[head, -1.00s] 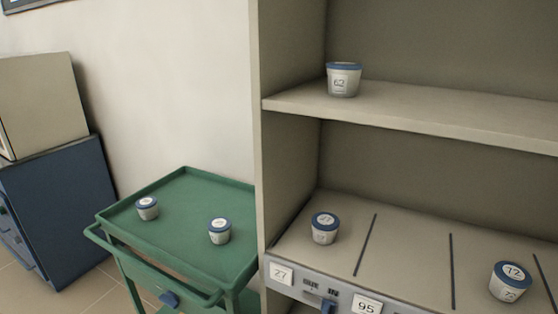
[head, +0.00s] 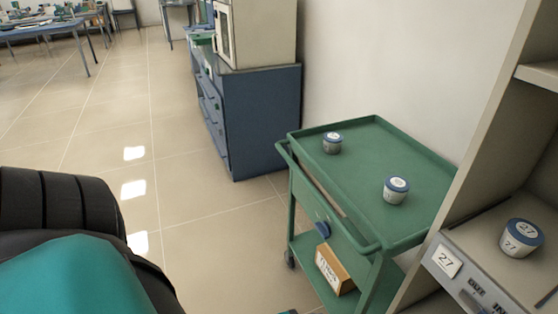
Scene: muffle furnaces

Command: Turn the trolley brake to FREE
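The green trolley (head: 350,147) stands right of centre in the head view, against the wall and beside the shelf unit. Two small lidded cups, one at the back left (head: 332,144) and one nearer the front (head: 396,191), stand on its top. A blue knob or lever (head: 323,230) sits on the trolley's front side below the handle; any marking on it is too small to read. Neither gripper can be seen in the head view. A dark and teal part at the lower left seems to be my own arm.
A beige shelf unit (head: 472,148) rises at the right, with a cup marked 27 (head: 521,238) on its lower shelf. A blue cabinet (head: 262,118) carrying a pale furnace-like box (head: 262,35) stands behind the trolley. A small box (head: 334,270) is on the trolley's lower shelf. Tiled floor (head: 200,195) is clear at left.

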